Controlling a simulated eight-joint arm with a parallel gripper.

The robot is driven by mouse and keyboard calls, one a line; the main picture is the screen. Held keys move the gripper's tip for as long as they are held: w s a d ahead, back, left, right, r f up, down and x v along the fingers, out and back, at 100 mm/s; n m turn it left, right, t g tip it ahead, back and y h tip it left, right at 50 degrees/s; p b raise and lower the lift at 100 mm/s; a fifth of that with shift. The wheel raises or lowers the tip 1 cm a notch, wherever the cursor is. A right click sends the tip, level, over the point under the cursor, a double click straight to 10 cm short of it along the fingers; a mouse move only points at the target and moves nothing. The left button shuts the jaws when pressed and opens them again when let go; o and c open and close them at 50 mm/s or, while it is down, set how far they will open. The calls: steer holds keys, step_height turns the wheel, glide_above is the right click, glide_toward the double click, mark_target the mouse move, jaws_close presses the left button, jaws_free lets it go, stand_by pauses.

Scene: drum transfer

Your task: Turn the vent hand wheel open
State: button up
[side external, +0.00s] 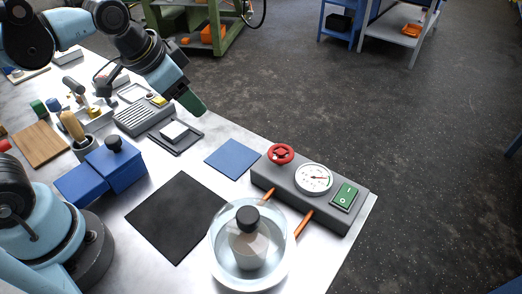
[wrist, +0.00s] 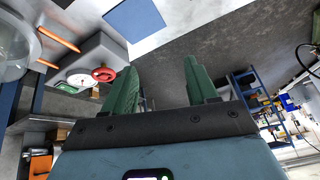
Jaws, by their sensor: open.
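The red vent hand wheel (side external: 280,154) sits on the left end of a dark grey panel box (side external: 262,180) on the table. It also shows in the wrist view (wrist: 103,74), to the left of my fingers. My gripper (side external: 198,108) is in the air over the back edge of the table, up and left of the wheel and well apart from it. In the wrist view my gripper (wrist: 163,80) shows two green fingers spread apart with nothing between them.
A round gauge (side external: 313,178) and a green switch (side external: 344,195) share the panel. In front are a glass vessel (side external: 222,252) with a black-capped jar (side external: 248,245) and orange sticks (side external: 303,223). Blue (side external: 234,158) and black (side external: 180,215) mats lie flat nearby.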

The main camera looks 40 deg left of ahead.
steer(key=o, duration=0.4)
steer(key=w+d+m+g, duration=0.1)
steer(key=d+m, duration=0.1)
steer(key=w+d+r+m+g, duration=0.1)
steer(key=w+d+m, duration=0.1)
steer(key=d, duration=0.1)
steer(key=w+d+r+m+g, duration=0.1)
steer(key=w+d+m, duration=0.1)
steer(key=shift+d+r+m, duration=0.15)
steer(key=shift+d+m, duration=0.05)
steer(key=shift+m, duration=0.2)
steer(key=shift+o, duration=0.2)
steer(key=m+g, duration=0.3)
steer(key=m, duration=0.4)
glide_above(281, 151)
step_height(281, 151, down, 2)
step_height(281, 151, down, 12)
steer(key=shift+r, duration=0.25)
steer(key=c, duration=1.1)
